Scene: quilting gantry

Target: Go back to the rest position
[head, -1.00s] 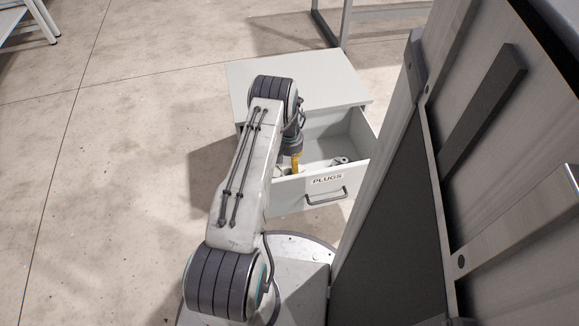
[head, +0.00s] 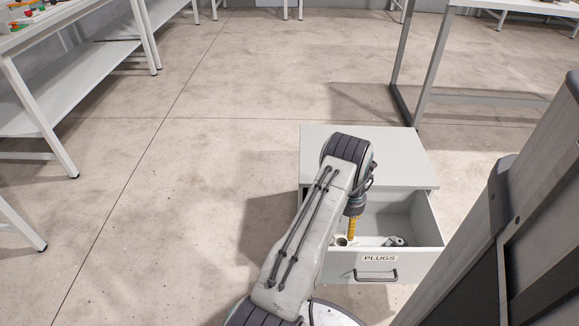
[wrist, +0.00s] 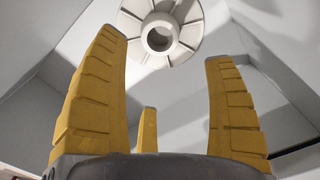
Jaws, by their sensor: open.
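My gripper (head: 352,229) points down into the open drawer (head: 430,222) labelled PLUGS. In the wrist view its yellow fingers (wrist: 160,66) are spread apart with nothing between them. A pale round plug (wrist: 133,24) with a hollow hub lies beyond the fingertips, apart from them. In the head view a pale plug (head: 341,241) shows in the drawer beside the fingers, partly hidden by my arm. A grey piece (head: 396,241) lies farther right in the drawer.
The grey cabinet top (head: 400,155) is bare. A dark metal frame (head: 428,75) stands behind it. A tall grey structure (head: 530,200) rises close at the right. White benches (head: 60,90) stand at the left. The floor between is clear.

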